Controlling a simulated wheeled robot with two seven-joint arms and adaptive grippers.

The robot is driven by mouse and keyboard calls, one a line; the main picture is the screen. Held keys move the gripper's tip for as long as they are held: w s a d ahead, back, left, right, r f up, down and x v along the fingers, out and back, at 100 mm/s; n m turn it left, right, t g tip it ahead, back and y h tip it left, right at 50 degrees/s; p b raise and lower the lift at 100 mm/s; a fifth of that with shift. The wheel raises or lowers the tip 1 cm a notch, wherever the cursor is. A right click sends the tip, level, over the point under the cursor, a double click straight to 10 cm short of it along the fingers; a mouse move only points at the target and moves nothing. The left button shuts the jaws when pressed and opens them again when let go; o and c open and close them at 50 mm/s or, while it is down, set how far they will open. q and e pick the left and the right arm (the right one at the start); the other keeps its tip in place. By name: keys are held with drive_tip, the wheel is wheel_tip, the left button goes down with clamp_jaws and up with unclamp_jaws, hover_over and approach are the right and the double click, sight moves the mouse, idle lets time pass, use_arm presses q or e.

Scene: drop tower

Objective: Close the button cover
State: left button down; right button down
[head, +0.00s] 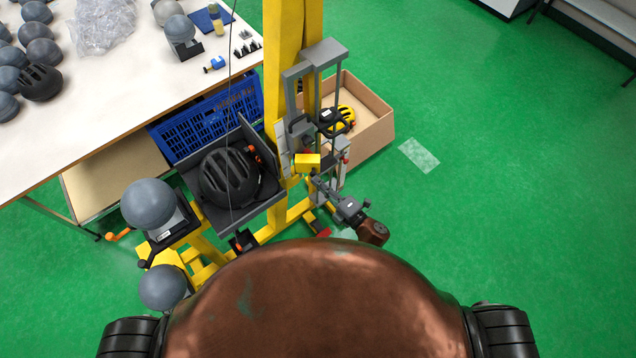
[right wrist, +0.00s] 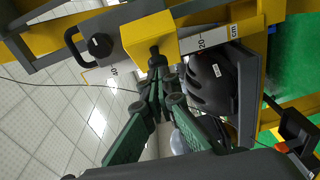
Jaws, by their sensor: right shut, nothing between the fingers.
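A yellow box (head: 307,162) sits on the drop tower's carriage, beside the yellow column. In the right wrist view the yellow box (right wrist: 165,35) is close up, with a dark round part at its lower edge. I cannot make out for sure which part is the button cover or whether it is open. My right gripper (head: 316,180) is just below the yellow box in the head view. In the right wrist view its green fingers (right wrist: 158,78) are together and empty, with the tips close to the dark part; contact is unclear. My left gripper is not in view.
A black helmet (head: 228,178) sits in the dark tray left of the column. A cardboard box (head: 371,117) with a yellow helmet stands behind the tower. A blue crate (head: 190,132) and a white table (head: 120,90) are at the left. Green floor (head: 500,160) is clear at right.

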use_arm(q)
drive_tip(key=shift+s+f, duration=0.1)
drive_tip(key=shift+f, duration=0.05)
use_arm(e)
drive_tip(key=shift+w+d+n+g+y, duration=0.25)
drive_tip(key=shift+w+n+g+y, duration=0.05)
